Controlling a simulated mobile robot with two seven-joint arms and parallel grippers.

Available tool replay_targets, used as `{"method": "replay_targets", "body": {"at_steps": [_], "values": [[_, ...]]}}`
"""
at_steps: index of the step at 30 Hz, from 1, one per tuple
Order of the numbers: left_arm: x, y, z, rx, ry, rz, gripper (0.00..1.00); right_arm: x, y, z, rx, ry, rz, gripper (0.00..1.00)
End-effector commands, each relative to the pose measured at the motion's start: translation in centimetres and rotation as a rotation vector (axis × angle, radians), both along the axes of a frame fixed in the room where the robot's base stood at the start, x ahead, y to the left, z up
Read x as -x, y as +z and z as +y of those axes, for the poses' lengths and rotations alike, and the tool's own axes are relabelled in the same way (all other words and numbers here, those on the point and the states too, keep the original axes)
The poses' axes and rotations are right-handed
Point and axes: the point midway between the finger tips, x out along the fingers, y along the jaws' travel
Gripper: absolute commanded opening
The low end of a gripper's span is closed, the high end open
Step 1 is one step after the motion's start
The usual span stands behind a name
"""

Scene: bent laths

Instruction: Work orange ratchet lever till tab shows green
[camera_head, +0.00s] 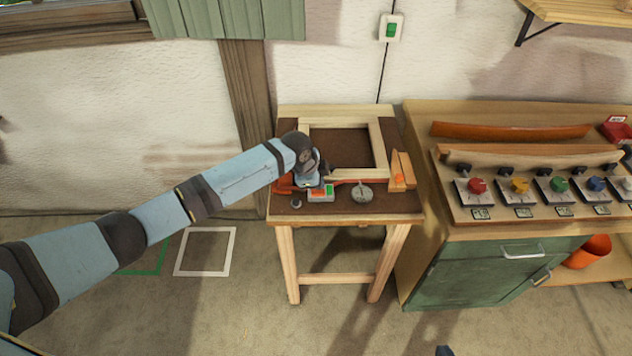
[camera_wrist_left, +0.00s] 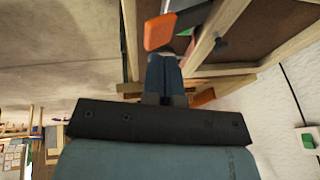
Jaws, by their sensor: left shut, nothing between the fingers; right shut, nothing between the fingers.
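The table (camera_head: 400,219) has a wooden frame (camera_head: 378,150) on its dark top. My left arm reaches over its front left part, and its wrist hides most of the ratchet and the left fingers in the head view. A small plate with orange and green patches (camera_head: 321,195) shows just below the wrist; I cannot tell which patch is the tab. In the left wrist view the orange lever end (camera_wrist_left: 160,31) is just beyond my left gripper (camera_wrist_left: 165,62), which is shut and empty; contact is unclear. My right gripper (camera_head: 445,350) barely shows at the bottom edge, shut.
A green cabinet (camera_head: 480,275) with a knob panel (camera_head: 540,195) stands close to the right. The floor in front is clear.

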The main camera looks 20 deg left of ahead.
Motion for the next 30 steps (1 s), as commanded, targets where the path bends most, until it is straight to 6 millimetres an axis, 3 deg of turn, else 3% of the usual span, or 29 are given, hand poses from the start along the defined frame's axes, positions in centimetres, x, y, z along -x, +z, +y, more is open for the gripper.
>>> {"method": "replay_targets", "body": {"at_steps": [1,3,13,19,30], "values": [[-0.1,2.1,0.0,0.000,0.002,0.000,0.00,0.0,1.9,-0.1,0.000,-0.004,0.000,0.00],[0.1,2.6,0.6,0.000,0.000,-0.004,0.00,0.1,0.4,-0.1,-0.004,-0.009,-0.005,0.00],[0.8,8.9,2.3,0.000,0.001,-0.002,0.00,0.3,-1.3,0.1,-0.005,-0.005,0.009,0.00],[0.9,10.3,2.7,-0.001,0.001,0.000,0.00,0.2,-1.2,0.1,-0.005,-0.002,0.005,0.00],[0.9,10.4,2.7,-0.001,0.001,0.000,0.00,-0.1,-0.9,0.2,-0.006,-0.001,-0.002,0.00]]}}
